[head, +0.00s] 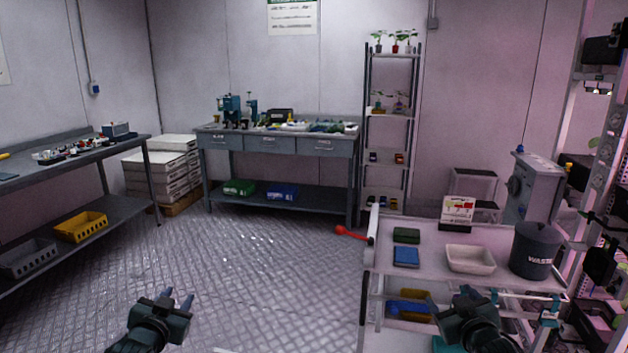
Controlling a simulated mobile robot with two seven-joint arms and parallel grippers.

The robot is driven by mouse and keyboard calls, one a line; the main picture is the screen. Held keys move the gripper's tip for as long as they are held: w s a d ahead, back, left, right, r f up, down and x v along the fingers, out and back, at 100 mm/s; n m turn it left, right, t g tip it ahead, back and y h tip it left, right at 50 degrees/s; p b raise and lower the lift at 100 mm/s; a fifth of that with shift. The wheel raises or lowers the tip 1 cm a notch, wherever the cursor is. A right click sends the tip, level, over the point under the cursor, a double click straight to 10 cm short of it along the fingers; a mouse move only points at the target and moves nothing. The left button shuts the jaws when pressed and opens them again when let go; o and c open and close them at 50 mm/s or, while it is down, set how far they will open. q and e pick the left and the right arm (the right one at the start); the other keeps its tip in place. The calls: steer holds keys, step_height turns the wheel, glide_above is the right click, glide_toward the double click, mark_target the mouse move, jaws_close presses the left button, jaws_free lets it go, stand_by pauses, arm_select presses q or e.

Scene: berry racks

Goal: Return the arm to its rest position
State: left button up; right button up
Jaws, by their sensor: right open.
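My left gripper (178,298) shows at the bottom left of the head view, over the bare floor. Its two fingertips stand apart with nothing between them. My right gripper (450,297) shows at the bottom right, in front of the lower part of the white cart (458,233). It is open, and I see nothing held in it. Most of both arms is out of view below the frame.
The cart carries a blue box (406,256), a dark green box (406,235), a white tray (470,259) and a grey waste bin (536,250). A workbench (60,160) stands at left, another (275,145) at the back. The floor (250,270) between is clear.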

arm_select(q)
steer(key=s+d+f+g+h, duration=0.1)
steer(key=s+d+f, duration=0.4)
steer(key=s, duration=0.6)
steer(key=s+d+f+g+h, duration=0.1)
steer(key=s+d+f, duration=0.4)
steer(key=s, duration=0.6)
steer(key=s+d+f+g+h, duration=0.1)
steer(key=s+d+f+g, duration=0.2)
steer(key=s, duration=0.8)
step_height(320, 180, down, 3)
steer(key=d, duration=0.2)
steer(key=shift+s+d+h, duration=0.2)
steer(key=shift+d+h, duration=0.1)
steer(key=shift+d, duration=0.05)
arm_select(e)
steer(key=s+a+f+g+y, duration=0.1)
steer(key=s+a+f, duration=0.4)
steer(key=s, duration=0.6)
steer(key=s+a+f+g+y, duration=0.1)
steer(key=s+a+f, duration=0.4)
steer(key=s, duration=0.6)
steer(key=s+a+f+g+y, duration=0.1)
steer(key=s+a+f+g, duration=0.2)
steer(key=s, duration=0.8)
step_height(320, 180, down, 3)
steer(key=a, duration=0.2)
steer(key=shift+s+a+m+y, duration=0.2)
steer(key=shift+a+m+y, duration=0.1)
steer(key=shift+a, duration=0.1)
